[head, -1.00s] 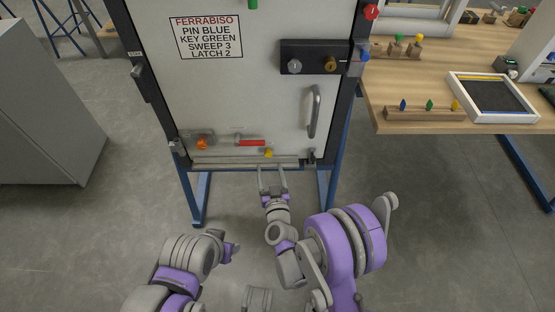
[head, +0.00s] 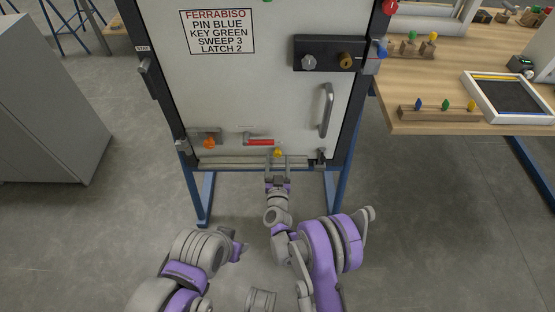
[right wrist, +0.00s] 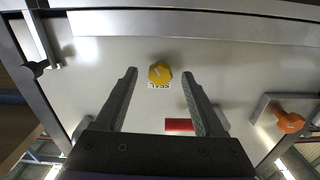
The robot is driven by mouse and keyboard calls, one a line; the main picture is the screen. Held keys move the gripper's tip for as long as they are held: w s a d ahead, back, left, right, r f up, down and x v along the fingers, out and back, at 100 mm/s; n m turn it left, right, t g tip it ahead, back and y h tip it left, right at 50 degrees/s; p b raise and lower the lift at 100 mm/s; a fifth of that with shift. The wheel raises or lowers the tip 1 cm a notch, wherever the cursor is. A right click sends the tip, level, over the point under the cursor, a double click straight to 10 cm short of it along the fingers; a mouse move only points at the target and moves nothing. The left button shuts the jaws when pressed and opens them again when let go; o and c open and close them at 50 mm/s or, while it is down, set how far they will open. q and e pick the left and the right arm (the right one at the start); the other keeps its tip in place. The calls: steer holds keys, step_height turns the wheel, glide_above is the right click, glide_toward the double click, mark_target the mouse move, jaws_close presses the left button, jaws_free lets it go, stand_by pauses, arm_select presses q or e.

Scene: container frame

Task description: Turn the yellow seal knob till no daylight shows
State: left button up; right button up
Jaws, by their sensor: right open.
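The yellow seal knob (head: 277,152) sits low on the white door panel (head: 230,100), just above the grey bottom strip (head: 235,165). In the right wrist view the knob (right wrist: 160,72) shows above its label, between and a little beyond the two fingertips. My right gripper (head: 278,165) is open in front of the door's bottom edge, its fingers pointing at the knob and apart from it in the right wrist view (right wrist: 160,75). Whether daylight shows under the strip cannot be told. My left arm is at the lower left; its gripper (head: 240,248) is small and its jaws are unclear.
A red handle (head: 260,142) and an orange knob (head: 209,143) are left of the seal knob. A grey door handle (head: 326,110) stands out above right. A wooden bench (head: 410,125) with coloured keys and a tray is at right. Floor before the frame is clear.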

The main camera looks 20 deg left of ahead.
steer(key=shift+w+a, duration=0.1)
steer(key=shift+w, duration=0.4)
jaws_close()
steer(key=shift+f+m+b, duration=0.1)
steer(key=shift+m+b, duration=0.75)
steer(key=shift+m, duration=0.05)
steer(key=shift+m+b, duration=0.35)
steer(key=shift+m, duration=0.55)
jaws_free()
steer(key=shift+s, duration=0.15)
